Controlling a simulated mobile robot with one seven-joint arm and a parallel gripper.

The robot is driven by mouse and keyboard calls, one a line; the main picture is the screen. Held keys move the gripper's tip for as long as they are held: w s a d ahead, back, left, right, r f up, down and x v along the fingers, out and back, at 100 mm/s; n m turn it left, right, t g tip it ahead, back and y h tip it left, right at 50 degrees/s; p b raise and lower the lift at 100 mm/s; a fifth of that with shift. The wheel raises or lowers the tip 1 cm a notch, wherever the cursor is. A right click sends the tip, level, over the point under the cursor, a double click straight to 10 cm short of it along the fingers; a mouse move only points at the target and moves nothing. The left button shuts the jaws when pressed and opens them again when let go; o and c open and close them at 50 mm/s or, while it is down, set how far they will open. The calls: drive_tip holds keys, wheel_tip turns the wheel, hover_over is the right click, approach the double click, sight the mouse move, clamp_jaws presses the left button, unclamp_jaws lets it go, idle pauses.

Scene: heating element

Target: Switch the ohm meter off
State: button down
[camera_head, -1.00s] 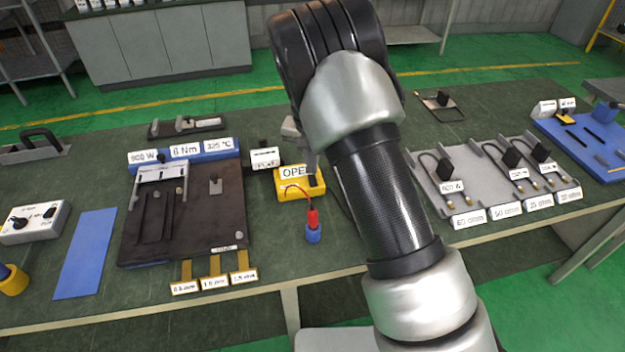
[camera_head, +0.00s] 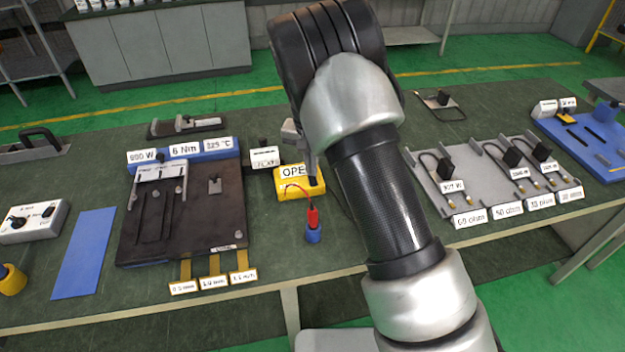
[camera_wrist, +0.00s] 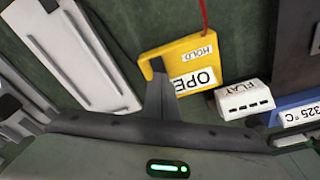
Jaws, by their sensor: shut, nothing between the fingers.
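The ohm meter is a yellow box (camera_head: 288,192) on the green table, left of my arm in the head view. Its white display reads "OPE", with the rest hidden. A red probe (camera_head: 313,216) on a red wire stands in a blue base in front of it. In the wrist view the meter (camera_wrist: 170,45) shows a "HOLD" label. My gripper (camera_wrist: 157,66) is shut and empty, its fingertips at the edge of the meter beside the display. In the head view my arm hides part of the gripper; I cannot tell whether the tips touch the meter.
A dark fixture (camera_head: 200,230) with a blue back stands left of the meter. A small white "FLAT" box (camera_wrist: 243,99) sits beside the meter. A grey tray (camera_head: 470,190) with several heating elements lies to the right. Bare table lies in front of the probe.

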drive_tip(key=shift+f+b, duration=0.3)
drive_tip(key=shift+f, duration=0.25)
drive_tip(key=shift+s+r, duration=0.1)
wheel_tip(320, 180, up, 7)
drive_tip(key=p, duration=0.4)
idle(0.5)
drive_tip(key=s+d+r+n+t+y+p, duration=0.1)
drive_tip(key=s+d+r, duration=0.3)
drive_tip(key=s+r, duration=0.5)
drive_tip(key=s+d+r+n+t+y, duration=0.1)
drive_tip(key=s+d+r, duration=0.4)
drive_tip(key=r, duration=0.8)
drive_tip(key=s+d+r+n+t, duration=0.1)
drive_tip(key=s, duration=0.8)
drive_tip(key=s+d+r+h, duration=0.1)
drive_tip(key=s+d+r, duration=0.1)
drive_tip(key=s, duration=0.8)
drive_tip(key=shift+s+d+r+n+t+p, duration=0.2)
drive_tip(key=shift+r+n+t+p, duration=0.05)
drive_tip(key=shift+n+t+p, duration=0.2)
